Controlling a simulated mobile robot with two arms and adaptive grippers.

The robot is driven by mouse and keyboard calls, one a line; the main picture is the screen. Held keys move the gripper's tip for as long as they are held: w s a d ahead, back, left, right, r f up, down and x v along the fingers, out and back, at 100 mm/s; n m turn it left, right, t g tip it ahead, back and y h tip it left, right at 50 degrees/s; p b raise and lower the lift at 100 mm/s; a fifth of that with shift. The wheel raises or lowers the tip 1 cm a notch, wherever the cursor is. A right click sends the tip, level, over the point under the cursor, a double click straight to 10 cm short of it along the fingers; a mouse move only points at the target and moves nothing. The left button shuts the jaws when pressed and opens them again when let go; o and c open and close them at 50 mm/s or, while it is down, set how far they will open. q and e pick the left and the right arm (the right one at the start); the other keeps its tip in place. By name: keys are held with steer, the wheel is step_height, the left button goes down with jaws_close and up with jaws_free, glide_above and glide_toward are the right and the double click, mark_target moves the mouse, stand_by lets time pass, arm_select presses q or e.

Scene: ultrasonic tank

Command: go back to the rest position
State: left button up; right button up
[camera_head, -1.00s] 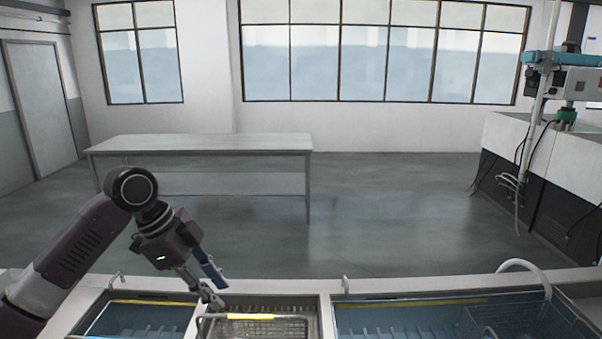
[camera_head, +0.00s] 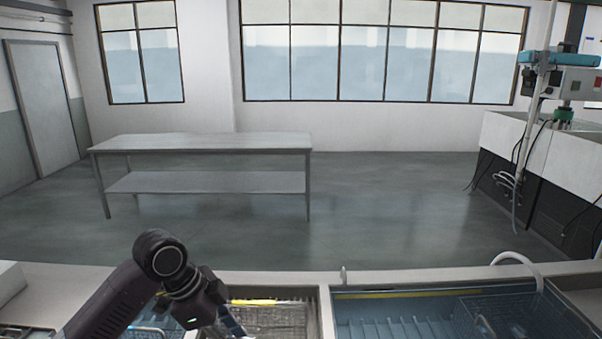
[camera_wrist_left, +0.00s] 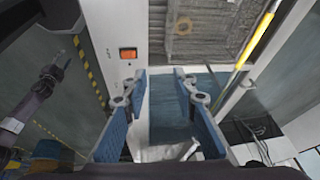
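My left arm comes in at the lower left of the head view. Its gripper (camera_head: 240,334) points down near the front edge of the middle tank, and the frame's bottom edge cuts it off. In the left wrist view the gripper's two blue-padded fingers (camera_wrist_left: 160,82) stand apart with nothing between them. A dark jointed arm part (camera_wrist_left: 48,80) shows at the left of that view; I cannot tell whether it ends in my right gripper. No right gripper shows in the head view.
A blue-lit tank (camera_head: 400,294) with another basket is on the right. An orange switch (camera_wrist_left: 127,53) is on the panel near the left gripper. A steel table (camera_head: 210,143) stands behind, across open floor.

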arm_select(q)
steer(key=s+d+f+n+t, duration=0.1)
steer(key=s+d+f+n, duration=0.15)
steer(key=s+f, duration=0.4)
steer(key=s+d+f+n, duration=0.1)
steer(key=s+f+n, duration=0.2)
steer(key=s+f, duration=0.35)
steer(key=s+a+f+n+y, duration=0.25)
steer(key=s+a+n, duration=0.25)
steer(key=s, duration=0.3)
steer(key=s+a+f+n+y, duration=0.1)
steer(key=s+a+f+n, duration=0.3)
steer(key=s, duration=0.3)
step_height(320, 180, down, 32)
steer(key=s+a+b, duration=0.2)
steer(key=s+b, duration=0.1)
steer(key=b, duration=0.3)
steer(key=s+a+f+g+b, duration=0.1)
steer(key=s+f+b, duration=0.3)
steer(key=s+f, duration=1.2)
step_height(320, 180, down, 4)
steer(key=shift+s+a+f+g+y+b, duration=0.3)
steer(key=shift+a+g+y+b, duration=0.1)
steer(key=shift+a, duration=0.4)
arm_select(e)
step_height(320, 180, down, 11)
steer(key=s, duration=0.1)
